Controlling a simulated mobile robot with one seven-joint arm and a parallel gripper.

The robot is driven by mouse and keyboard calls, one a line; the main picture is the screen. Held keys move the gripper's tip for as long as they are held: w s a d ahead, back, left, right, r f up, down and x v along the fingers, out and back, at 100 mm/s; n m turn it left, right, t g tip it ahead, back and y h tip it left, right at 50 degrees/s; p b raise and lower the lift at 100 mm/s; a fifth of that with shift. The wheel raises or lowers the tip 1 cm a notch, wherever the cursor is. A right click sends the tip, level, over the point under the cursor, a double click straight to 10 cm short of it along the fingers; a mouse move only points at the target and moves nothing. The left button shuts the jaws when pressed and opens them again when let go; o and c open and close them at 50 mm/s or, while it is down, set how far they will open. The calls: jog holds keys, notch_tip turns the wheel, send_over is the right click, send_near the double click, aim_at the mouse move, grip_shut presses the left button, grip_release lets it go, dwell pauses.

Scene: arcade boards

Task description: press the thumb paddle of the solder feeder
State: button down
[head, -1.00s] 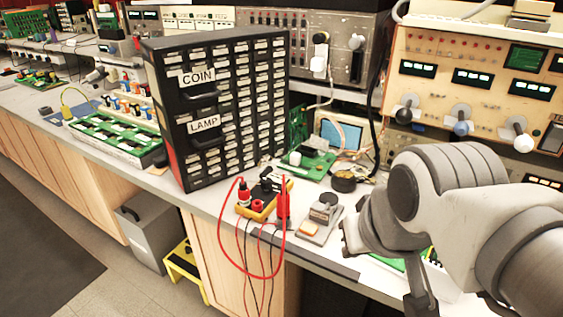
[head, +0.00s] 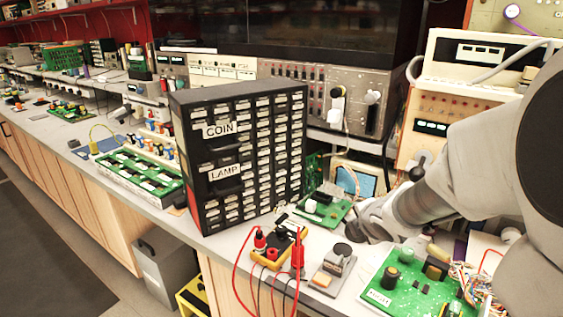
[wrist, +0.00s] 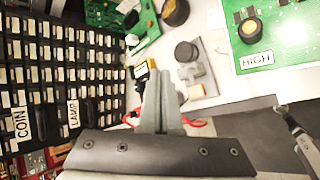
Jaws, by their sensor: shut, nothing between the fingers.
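The solder feeder (head: 334,265) appears to be the small grey device with a dark round top on the bench, right of the yellow meter. Its pale tan thumb paddle (head: 321,280) faces the bench's front edge. In the wrist view the feeder (wrist: 188,72) lies just right of the fingertips, with the paddle (wrist: 196,92) at its lower end. My gripper (wrist: 161,72) is shut and empty, apart from the feeder in that picture. Its height above the bench is hard to tell. In the head view my arm's end is behind and right of the feeder, with the fingers not clear.
A yellow meter (head: 279,246) with red leads stands left of the feeder. A tall black drawer cabinet (head: 240,150) marked COIN and LAMP is further left. A green board (head: 410,285) lies to the right, labelled HIGH in the wrist view. A black round object (wrist: 175,12) sits behind.

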jog(key=w+a+f+n+g+y+p, duration=0.1)
jog(key=a+f+n+y+p, duration=0.1)
jog(key=a+f+n+y, duration=0.3)
notch_tip(320, 180, down, 4)
jog(key=n, duration=0.6)
jog(key=shift+w+a+r, duration=0.25)
jog(key=shift+w+a, duration=0.05)
jog(key=shift+a, duration=0.1)
jog(key=b, duration=0.6)
send_over(317, 273)
jog(key=s+d, duration=0.2)
jog(key=s, duration=0.1)
jog(key=f, duration=0.7)
jog(key=shift+a+f, duration=0.25)
jog(key=shift+f+b, duration=0.65)
jog(key=shift+b, duration=0.25)
jog(key=shift+f, duration=0.1)
jog(key=shift+f+b, duration=0.35)
jog(key=shift+b, duration=0.25)
